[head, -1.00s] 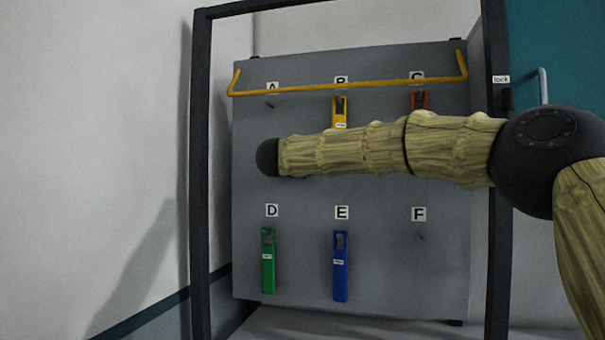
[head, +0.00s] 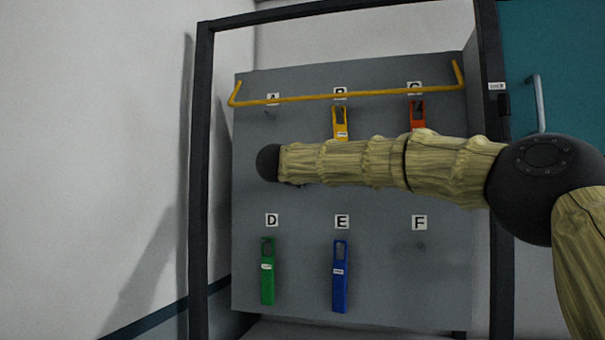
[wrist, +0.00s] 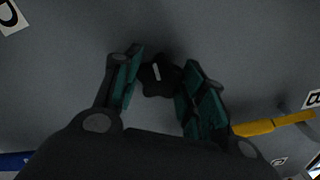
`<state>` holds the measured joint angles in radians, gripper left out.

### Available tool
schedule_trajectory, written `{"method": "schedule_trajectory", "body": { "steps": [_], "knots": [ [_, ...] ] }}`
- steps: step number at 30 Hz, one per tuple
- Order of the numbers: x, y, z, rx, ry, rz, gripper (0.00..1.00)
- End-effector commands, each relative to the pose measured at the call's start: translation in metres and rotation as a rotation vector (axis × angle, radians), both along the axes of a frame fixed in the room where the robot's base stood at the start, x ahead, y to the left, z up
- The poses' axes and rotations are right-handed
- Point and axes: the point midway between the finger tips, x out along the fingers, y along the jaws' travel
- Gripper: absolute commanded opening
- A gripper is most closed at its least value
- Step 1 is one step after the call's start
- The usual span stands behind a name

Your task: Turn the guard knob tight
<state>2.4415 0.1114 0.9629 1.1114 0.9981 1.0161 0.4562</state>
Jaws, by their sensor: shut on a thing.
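The guard knob (wrist: 158,84) is a dark lobed knob with a short white line, seen in the wrist view against the grey panel. The white line stands nearly upright in that picture, leaning slightly. My gripper (wrist: 163,68) has its teal-padded fingers on both sides of the knob and is shut on it. In the head view my arm hides both the gripper and the knob.
The grey panel (head: 380,260) carries labels A to F and a yellow bar (head: 350,95) across its top. A dark frame (head: 200,200) surrounds the panel.

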Motion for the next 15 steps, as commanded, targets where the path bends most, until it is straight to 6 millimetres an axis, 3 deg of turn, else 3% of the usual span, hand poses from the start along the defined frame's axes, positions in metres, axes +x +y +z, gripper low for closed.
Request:
{"method": "schedule_trajectory", "body": {
  "steps": [3,4,7,15],
  "knots": [
    [-0.0001,-0.0007,0.0021,0.0,-0.002,0.0,0.18],
    [-0.0001,-0.0008,0.0022,0.0,-0.002,0.0,0.43],
    [-0.0002,-0.0007,0.0022,0.0,-0.002,0.0,0.61],
    [-0.0002,-0.0003,0.0013,0.0,-0.001,0.0,0.64]
  ]
}}
